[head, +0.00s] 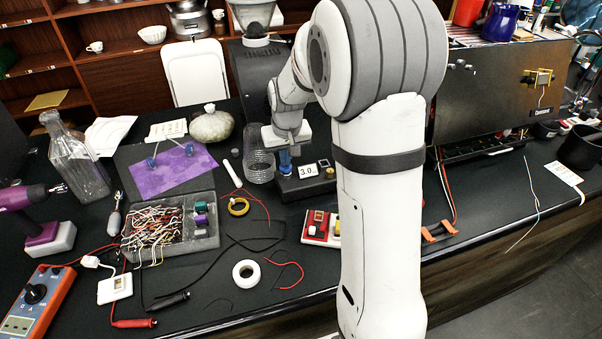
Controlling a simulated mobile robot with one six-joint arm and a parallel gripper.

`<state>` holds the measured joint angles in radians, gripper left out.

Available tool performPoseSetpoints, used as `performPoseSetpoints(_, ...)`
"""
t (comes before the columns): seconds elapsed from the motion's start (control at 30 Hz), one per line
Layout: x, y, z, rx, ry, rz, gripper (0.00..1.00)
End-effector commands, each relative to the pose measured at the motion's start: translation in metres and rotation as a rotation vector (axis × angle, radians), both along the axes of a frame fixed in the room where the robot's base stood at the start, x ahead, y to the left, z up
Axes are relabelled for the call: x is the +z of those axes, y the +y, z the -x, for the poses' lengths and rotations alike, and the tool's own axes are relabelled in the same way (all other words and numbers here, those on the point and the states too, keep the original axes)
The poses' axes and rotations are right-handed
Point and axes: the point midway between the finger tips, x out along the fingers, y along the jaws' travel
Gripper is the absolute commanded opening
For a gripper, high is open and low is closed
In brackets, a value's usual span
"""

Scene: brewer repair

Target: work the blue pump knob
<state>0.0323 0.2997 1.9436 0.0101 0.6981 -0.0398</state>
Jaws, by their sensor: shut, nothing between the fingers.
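The blue pump knob (285,160) shows as a small blue piece on the black brewer base, left of a small label reading 3.0 (308,171). My gripper (284,150) is directly above the knob, pointing down, with its fingers shut. The fingers are small and dark at this distance. I cannot tell whether they touch the knob or stop just above it. The dark brewer body (257,68) stands behind, partly hidden by my arm.
A clear glass vessel (260,166) stands close to the left of the knob. A grey box of wires (170,228), a purple cloth (172,172), a white tape roll (246,273) and loose cables lie on the black bench. My arm hides the middle of the bench.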

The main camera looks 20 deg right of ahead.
Motion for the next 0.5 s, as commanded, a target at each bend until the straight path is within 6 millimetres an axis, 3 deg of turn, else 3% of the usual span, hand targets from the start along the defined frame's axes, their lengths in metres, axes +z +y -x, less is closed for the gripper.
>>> performPoseSetpoints(0.5, 0.041, 0.000, 0.000, 0.000, 0.002, 0.000, 0.00)
